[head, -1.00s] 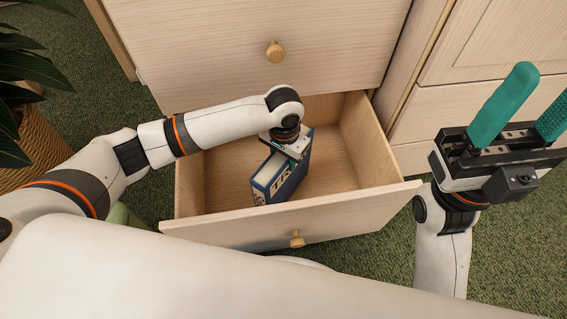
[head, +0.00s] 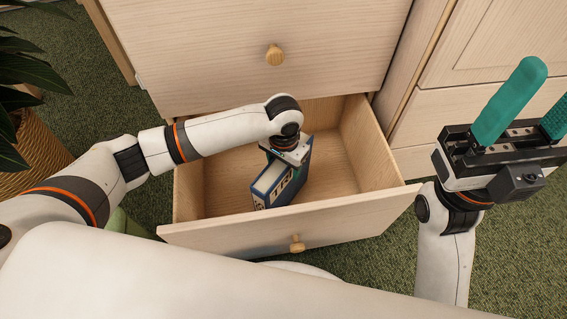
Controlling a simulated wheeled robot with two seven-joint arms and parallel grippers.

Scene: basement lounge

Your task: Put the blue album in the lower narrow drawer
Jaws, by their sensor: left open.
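The blue album (head: 283,190) with pale lettering on its spine stands on edge, a little tilted, inside the lower narrow drawer (head: 290,228). The drawer is pulled out, with a round wooden knob on its front. My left gripper (head: 287,160) reaches down into the drawer at the album's top edge. Its jaws are open but mostly hidden by the wrist and the album, so I cannot tell whether they touch it. My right gripper (head: 535,108) is at the right, outside the drawer, with its teal fingers apart and empty.
The closed upper drawer (head: 220,45) with a round knob (head: 275,55) is above the open one. More cabinet fronts (head: 480,65) stand at the right. A plant in a woven basket (head: 35,150) is at the left. Green carpet surrounds the cabinet. The drawer's right side is empty.

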